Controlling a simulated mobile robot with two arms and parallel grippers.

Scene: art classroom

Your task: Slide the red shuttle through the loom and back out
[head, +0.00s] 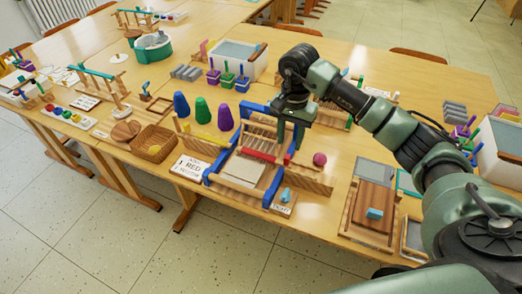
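The loom (241,170) stands near the front edge of the table, with a blue frame, wooden bars and pale woven cloth at its front. The red shuttle (259,155) lies low across the loom, its long side running left to right. My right gripper (290,142) points down over the right side of the loom, near the shuttle's right end. Its two dark fingers look apart, with nothing clearly between them. The fingers and wrist cover part of the loom's right side, and contact with the shuttle cannot be made out. My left gripper is not in view.
A card reading "RED" (190,167) lies left of the loom.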

